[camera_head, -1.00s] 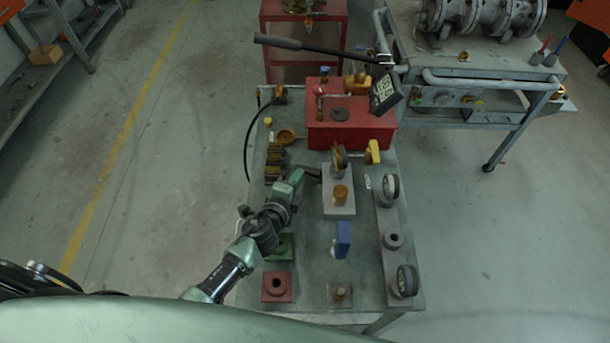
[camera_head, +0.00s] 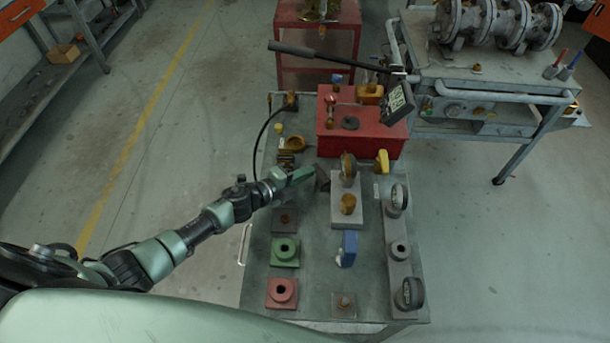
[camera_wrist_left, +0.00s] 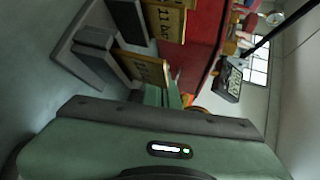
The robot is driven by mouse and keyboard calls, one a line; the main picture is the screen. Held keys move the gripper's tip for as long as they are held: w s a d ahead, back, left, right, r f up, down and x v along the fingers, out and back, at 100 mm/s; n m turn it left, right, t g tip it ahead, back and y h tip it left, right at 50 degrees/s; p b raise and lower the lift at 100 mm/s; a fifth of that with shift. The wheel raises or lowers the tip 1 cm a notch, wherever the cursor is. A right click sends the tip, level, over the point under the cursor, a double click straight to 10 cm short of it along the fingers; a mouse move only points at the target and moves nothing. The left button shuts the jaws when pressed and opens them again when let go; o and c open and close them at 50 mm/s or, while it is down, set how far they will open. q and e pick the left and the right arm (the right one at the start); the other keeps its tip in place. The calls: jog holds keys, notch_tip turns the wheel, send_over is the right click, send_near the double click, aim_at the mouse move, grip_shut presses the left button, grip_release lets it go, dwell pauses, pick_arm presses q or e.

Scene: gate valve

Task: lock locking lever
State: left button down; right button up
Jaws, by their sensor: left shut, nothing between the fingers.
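I cannot tell for certain which part is the locking lever. A brass disc-shaped piece (camera_head: 348,168) stands upright on a grey block (camera_head: 341,217), behind a brass cylinder (camera_head: 348,204). My left gripper (camera_head: 322,180) is shut and empty, just left of the brass piece, with a small gap as far as I can see. In the left wrist view, the green gripper housing (camera_wrist_left: 150,150) fills the bottom and hides most of the fingers. Brass plates with black markings (camera_wrist_left: 143,67) are in front of it. My right gripper is not in view.
A red box (camera_head: 362,135) stands behind, with a long black-handled lever (camera_head: 320,52) and a display (camera_head: 396,103) above it. Green (camera_head: 285,251) and red (camera_head: 282,292) blocks are in front.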

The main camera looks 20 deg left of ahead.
pick_arm(q)
jog(key=shift+d, duration=0.1)
dwell(0.7)
jog(key=shift+s+d, duration=0.35)
jog(key=shift+d, duration=0.25)
jog(key=shift+s, duration=0.1)
jog(key=v, duration=0.7)
jog(key=shift+s+a+r, duration=0.1)
jog(key=shift+s+a, duration=0.1)
jog(key=shift+a, duration=0.1)
